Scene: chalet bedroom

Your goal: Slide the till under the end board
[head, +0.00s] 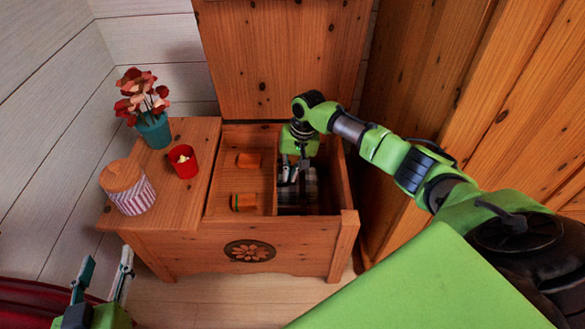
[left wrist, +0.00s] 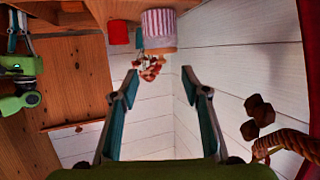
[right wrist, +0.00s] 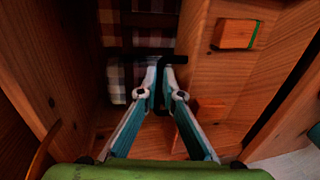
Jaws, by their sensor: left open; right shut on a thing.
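The till (head: 258,183), a shallow wooden tray, sits in the left part of the open chest, beside the end board (head: 197,137). An orange block (head: 248,160) and a green-striped orange block (head: 243,202) lie in it. My right gripper (head: 296,183) reaches down into the chest at the till's right side. In the right wrist view its fingers (right wrist: 161,66) are shut on a dark bar-like handle (right wrist: 183,118) beside the till (right wrist: 203,70); how it joins the till is unclear. My left gripper (head: 107,262) is open and empty, left of the chest front; it also shows in the left wrist view (left wrist: 159,78).
On the end board stand a teal vase of flowers (head: 154,131), a red candle cup (head: 183,161) and a striped jar (head: 131,192). The raised lid (head: 283,60) stands behind. Checked cloth (right wrist: 113,45) lies in the chest's right well. A wooden wall is close on the right.

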